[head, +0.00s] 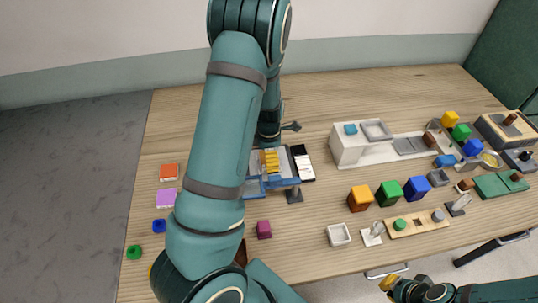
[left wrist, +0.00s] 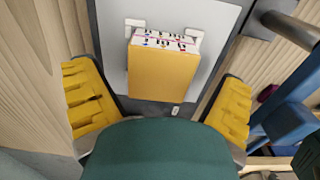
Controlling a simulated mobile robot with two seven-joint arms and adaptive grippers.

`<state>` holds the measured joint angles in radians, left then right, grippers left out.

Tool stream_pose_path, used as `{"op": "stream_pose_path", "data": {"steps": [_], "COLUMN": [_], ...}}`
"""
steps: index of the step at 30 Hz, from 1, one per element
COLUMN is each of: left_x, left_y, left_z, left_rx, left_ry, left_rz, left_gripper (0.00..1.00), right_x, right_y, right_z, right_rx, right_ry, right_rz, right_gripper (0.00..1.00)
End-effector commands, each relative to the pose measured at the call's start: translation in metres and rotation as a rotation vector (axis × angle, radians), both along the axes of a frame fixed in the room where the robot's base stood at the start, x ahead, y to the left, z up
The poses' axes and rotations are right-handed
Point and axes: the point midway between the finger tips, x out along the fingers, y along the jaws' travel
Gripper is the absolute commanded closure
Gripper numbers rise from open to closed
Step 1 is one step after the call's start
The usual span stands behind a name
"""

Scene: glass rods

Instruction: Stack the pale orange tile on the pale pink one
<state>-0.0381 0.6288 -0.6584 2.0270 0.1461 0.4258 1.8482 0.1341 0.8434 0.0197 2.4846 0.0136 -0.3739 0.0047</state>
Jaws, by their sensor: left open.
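An orange-red tile (head: 168,172) lies at the table's left side, with a lilac-pink tile (head: 166,198) just in front of it, apart. Neither looks clearly pale. My left gripper (head: 271,161) is mostly hidden behind my arm, over a grey and blue stand. In the left wrist view its ribbed yellow fingers (left wrist: 157,82) are spread wide. Between them, farther off, is a yellow-orange block (left wrist: 163,74) with a white, colour-marked edge, apart from both fingers. My right gripper (head: 389,283) is low at the right, its jaw opening unclear.
The stand (head: 285,182) is near the table's middle, with a black-and-white item (head: 303,163) beside it. Coloured cubes (head: 389,193), a white dish (head: 338,235) and a wooden peg board (head: 418,222) fill the right. Small blue (head: 159,226) and green (head: 134,252) pieces lie front left.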

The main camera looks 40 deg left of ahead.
Motion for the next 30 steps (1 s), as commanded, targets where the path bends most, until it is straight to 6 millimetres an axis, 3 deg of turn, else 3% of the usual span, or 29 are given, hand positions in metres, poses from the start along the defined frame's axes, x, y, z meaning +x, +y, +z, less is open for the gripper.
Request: {"op": "stream_pose_path", "data": {"steps": [5,18,24,30], "left_x": [0.001,0.001,0.0,0.0], "left_y": [-0.001,0.0,0.0,0.0], "left_z": [0.018,0.101,0.117,0.119], "left_rx": [0.0,0.0,0.0,0.0], "left_ry": [-0.004,-0.005,-0.001,0.0], "left_rz": [-0.002,-0.002,-0.002,0.0], "left_gripper": [0.04,0.04,0.04,0.04], "right_x": [0.0,0.0,0.0,0.0], "right_y": [0.0,0.0,0.0,0.0], "right_z": [0.0,0.0,0.0,0.0], "right_rx": [0.0,0.0,0.0,0.0], "right_ry": [0.0,0.0,0.0,0.0], "right_rz": [0.0,0.0,0.0,0.0], "right_gripper": [1.0,1.0,1.0,1.0]}}
